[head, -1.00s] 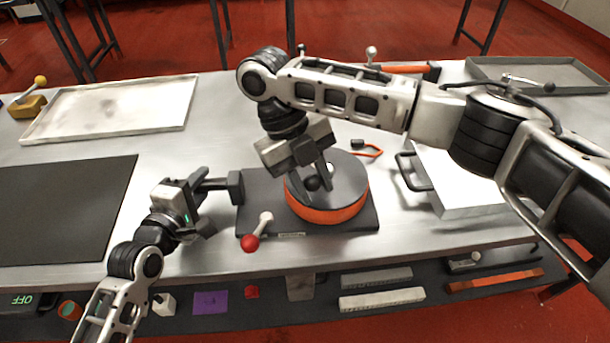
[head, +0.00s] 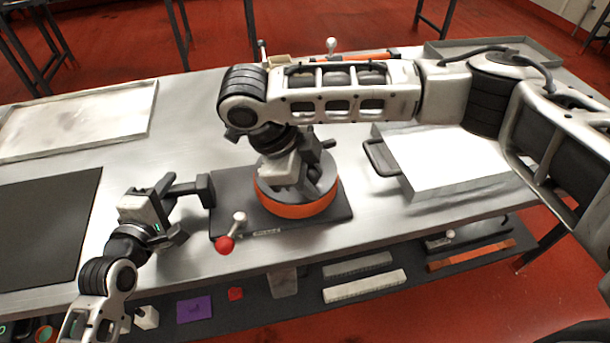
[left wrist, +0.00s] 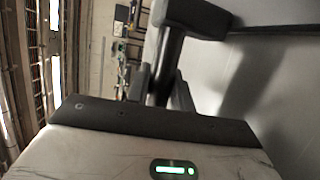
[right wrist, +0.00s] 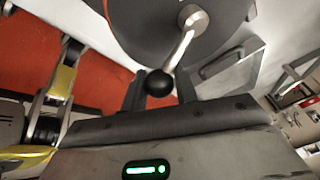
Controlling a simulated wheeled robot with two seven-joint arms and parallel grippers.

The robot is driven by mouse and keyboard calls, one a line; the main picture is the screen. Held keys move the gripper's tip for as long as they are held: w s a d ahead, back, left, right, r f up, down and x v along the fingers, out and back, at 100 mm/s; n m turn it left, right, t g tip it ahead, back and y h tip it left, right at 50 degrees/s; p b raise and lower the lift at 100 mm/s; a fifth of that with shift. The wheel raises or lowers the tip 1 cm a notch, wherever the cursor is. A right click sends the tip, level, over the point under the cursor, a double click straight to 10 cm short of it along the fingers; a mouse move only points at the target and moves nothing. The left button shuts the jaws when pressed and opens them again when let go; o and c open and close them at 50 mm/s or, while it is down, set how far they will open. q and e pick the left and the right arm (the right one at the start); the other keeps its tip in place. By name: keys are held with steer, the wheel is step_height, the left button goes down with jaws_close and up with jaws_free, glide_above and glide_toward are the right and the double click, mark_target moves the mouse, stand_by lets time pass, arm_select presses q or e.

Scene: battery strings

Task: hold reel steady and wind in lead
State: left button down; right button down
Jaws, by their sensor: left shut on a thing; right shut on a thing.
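The reel (head: 297,208) has an orange drum and a grey top and sits on a dark base plate (head: 335,212). My left gripper (head: 178,205) is shut on a dark bar with a block end (head: 206,190) at the plate's left side; the bar also shows between its fingers in the left wrist view (left wrist: 168,62). My right gripper (head: 312,183) is above the reel, shut on the black crank knob (right wrist: 159,83). The silver crank arm (right wrist: 184,42) runs from the knob across the grey top. My right gripper hides much of the reel top. I cannot make out the lead.
A red-knobbed lever (head: 226,244) stands at the plate's front left. A pale box with a dark handle (head: 440,160) is to the right. A dark mat (head: 45,225) and a shallow tray (head: 80,120) lie left. A lower shelf (head: 300,293) holds blocks and small items.

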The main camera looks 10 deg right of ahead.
steer(key=shift+s+a+f+n, duration=0.1)
steer(key=shift+s+n, duration=0.05)
steer(key=shift+n, duration=0.25)
steer(key=c, duration=1.1)
jaws_free()
steer(key=v, duration=1.2)
steer(key=shift+s, duration=0.15)
